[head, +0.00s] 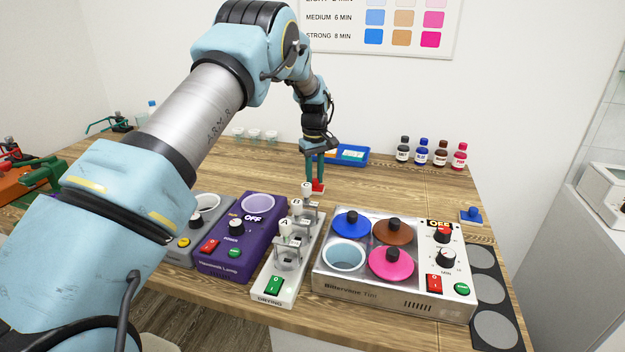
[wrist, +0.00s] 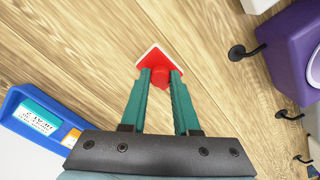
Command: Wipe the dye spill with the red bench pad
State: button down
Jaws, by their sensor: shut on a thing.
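The red bench pad (head: 319,188) has a red knob and top with a pale underside edge. It shows behind the drying rack in the head view and at the fingertips in the wrist view (wrist: 154,60). My gripper (head: 315,179) points down with its green fingers shut on the pad's knob, as the wrist view (wrist: 161,76) also shows. The pad is at or just above the wooden bench top; I cannot tell whether it touches. I see no dye spill in either view; the pad, the arm or the devices may hide it.
A tinting unit (head: 372,294) with colored lids is right. A blue tray (head: 352,161) and small bottles (head: 440,154) are behind. A blue pad (head: 471,215) lies far right.

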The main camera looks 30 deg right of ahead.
jog(key=shift+w+d, duration=0.2)
jog(key=shift+w, duration=0.05)
jog(key=shift+r, duration=0.2)
jog(key=shift+r+p, duration=1.65)
jog(key=shift+r, duration=1.2)
jog(key=shift+r+p, duration=0.9)
jog(key=shift+r, duration=0.6)
